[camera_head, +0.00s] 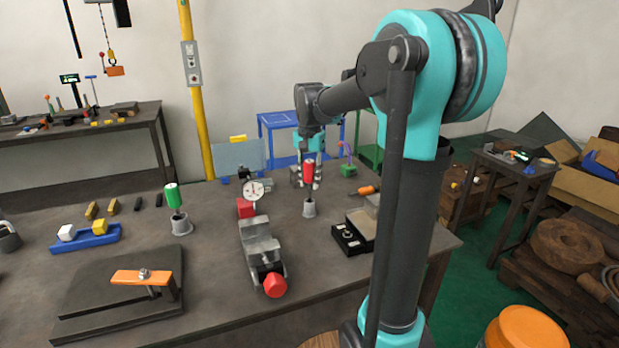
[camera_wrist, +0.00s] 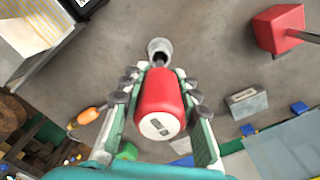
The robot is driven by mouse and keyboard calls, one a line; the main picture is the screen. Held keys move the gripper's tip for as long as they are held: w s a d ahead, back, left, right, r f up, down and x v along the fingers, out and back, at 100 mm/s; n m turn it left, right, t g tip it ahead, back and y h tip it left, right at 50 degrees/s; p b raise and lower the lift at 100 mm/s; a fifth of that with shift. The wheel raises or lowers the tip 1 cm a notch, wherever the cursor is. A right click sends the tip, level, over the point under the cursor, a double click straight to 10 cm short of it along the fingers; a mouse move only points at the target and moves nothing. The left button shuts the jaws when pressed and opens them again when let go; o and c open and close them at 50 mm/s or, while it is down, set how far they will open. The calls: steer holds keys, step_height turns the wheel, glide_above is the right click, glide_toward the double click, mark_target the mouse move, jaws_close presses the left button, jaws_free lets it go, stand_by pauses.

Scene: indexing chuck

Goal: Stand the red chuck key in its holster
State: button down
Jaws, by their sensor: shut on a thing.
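The red chuck key (camera_head: 309,169) is upright in my gripper (camera_head: 309,178), its red handle between the fingers. In the wrist view the red handle (camera_wrist: 159,103) fills the middle, and its dark shaft points at a grey round holster (camera_wrist: 160,48). In the head view this grey holster (camera_head: 309,209) stands on the bench straight below the handle. The shaft's lower end is at the holster's mouth; I cannot tell how deep it is. In the wrist view my gripper (camera_wrist: 160,82) is shut on the handle from both sides.
A green-handled key (camera_head: 172,195) stands in another grey holster (camera_head: 181,223) at left. A grey vise (camera_head: 260,246) and a dial gauge (camera_head: 254,190) on a red block are left of my gripper. A black-framed tray (camera_head: 358,232) and an orange-handled tool (camera_head: 368,190) are to the right.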

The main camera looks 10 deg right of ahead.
mark_target(310, 161)
steer(key=shift+f, duration=1.7)
steer(key=c, duration=1)
jaws_free()
steer(key=shift+c, duration=0.2)
step_height(310, 161, up, 12)
steer(key=shift+s, duration=0.1)
